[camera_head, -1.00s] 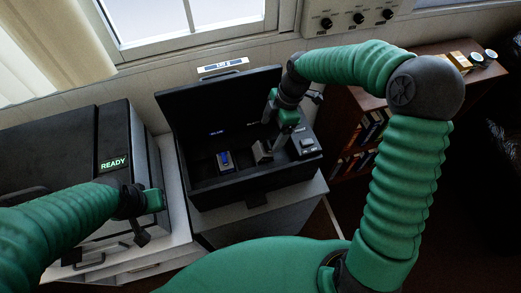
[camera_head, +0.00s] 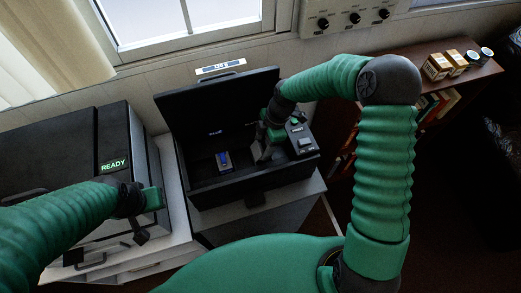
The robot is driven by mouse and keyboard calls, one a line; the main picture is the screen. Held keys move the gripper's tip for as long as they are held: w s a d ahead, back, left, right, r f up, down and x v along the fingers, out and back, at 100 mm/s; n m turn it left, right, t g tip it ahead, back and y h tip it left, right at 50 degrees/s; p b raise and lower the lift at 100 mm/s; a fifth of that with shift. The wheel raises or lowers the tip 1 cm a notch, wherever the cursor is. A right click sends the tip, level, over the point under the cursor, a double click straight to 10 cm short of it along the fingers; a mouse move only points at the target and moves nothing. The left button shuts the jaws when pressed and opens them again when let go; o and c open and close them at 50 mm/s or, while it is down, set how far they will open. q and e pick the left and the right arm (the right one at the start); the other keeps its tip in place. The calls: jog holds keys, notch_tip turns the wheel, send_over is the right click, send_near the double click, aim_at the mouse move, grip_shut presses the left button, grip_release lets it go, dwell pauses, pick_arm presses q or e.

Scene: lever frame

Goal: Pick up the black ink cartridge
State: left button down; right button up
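An open black case (camera_head: 205,110) stands on a cabinet in the middle of the head view. My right gripper (camera_head: 262,153) reaches down into its right half. A dark grey block, likely the black ink cartridge (camera_head: 256,152), is at its fingers and mostly hidden by them. I cannot tell whether the fingers are open or shut on it. A cartridge with a blue face (camera_head: 223,161) stands in the case to the left, apart from the gripper. My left gripper (camera_head: 142,237) hangs in front of the printer, away from the case; its fingers are too small and dark to read.
A black printer (camera_head: 60,150) with a READY display stands at the left. A panel with a button (camera_head: 303,141) is at the case's right end. The raised lid stands behind my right gripper. A wooden shelf (camera_head: 425,55) with small boxes is at the right.

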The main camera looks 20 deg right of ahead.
jog(key=shift+d, duration=0.2)
jog(key=c, duration=0.9)
jog(key=shift+o, duration=0.2)
